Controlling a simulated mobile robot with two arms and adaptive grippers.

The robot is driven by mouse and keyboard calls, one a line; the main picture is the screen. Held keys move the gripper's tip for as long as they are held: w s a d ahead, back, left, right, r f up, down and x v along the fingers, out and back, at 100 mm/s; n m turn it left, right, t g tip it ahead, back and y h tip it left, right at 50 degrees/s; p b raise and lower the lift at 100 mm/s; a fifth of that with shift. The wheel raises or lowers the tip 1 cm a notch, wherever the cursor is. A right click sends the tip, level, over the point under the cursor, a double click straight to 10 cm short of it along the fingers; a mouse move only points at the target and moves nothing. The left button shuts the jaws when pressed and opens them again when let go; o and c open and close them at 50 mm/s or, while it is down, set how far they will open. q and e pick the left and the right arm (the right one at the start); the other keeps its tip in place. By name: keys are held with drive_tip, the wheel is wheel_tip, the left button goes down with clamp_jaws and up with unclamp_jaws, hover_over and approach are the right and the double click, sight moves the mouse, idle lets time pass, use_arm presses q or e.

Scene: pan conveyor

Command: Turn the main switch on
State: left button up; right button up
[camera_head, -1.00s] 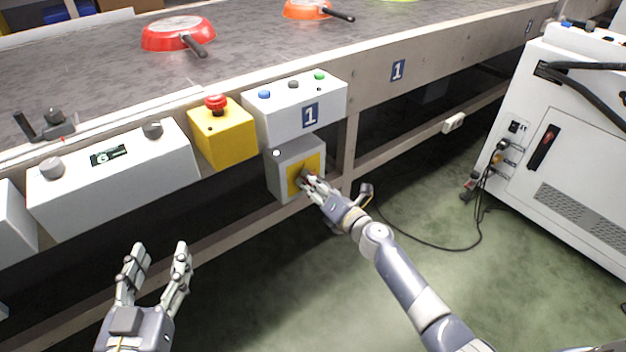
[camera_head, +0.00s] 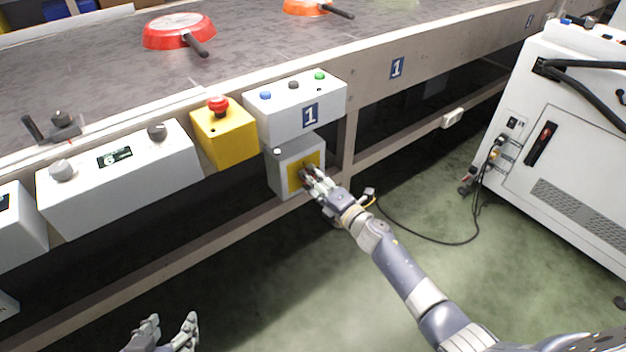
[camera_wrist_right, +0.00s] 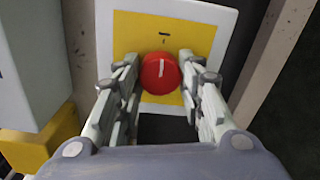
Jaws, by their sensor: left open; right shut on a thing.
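The main switch is a red round knob (camera_wrist_right: 161,73) with a white mark, set on a yellow plate on the front of a grey box (camera_head: 284,174) under the conveyor's edge. In the right wrist view the white mark stands nearly upright, slightly tilted. My right gripper (camera_head: 309,174) is at the yellow plate, its fingers on both sides of the knob and shut on it; the gripper also shows in the right wrist view (camera_wrist_right: 158,88). In the head view the fingers mostly hide the knob. My left gripper (camera_head: 171,325) is open and empty at the bottom edge, partly cut off.
Above the switch box are a white button box (camera_head: 295,106) and a yellow box with a red emergency button (camera_head: 218,104). A control box with knobs (camera_head: 118,178) is to the left. Pans, one red (camera_head: 179,31), lie on the conveyor (camera_head: 262,45). A white machine (camera_head: 570,135) stands right.

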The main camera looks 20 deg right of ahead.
idle(0.3)
drive_tip(key=o, duration=1.1)
drive_tip(key=shift+c, duration=0.2)
drive_tip(key=v, duration=1.2)
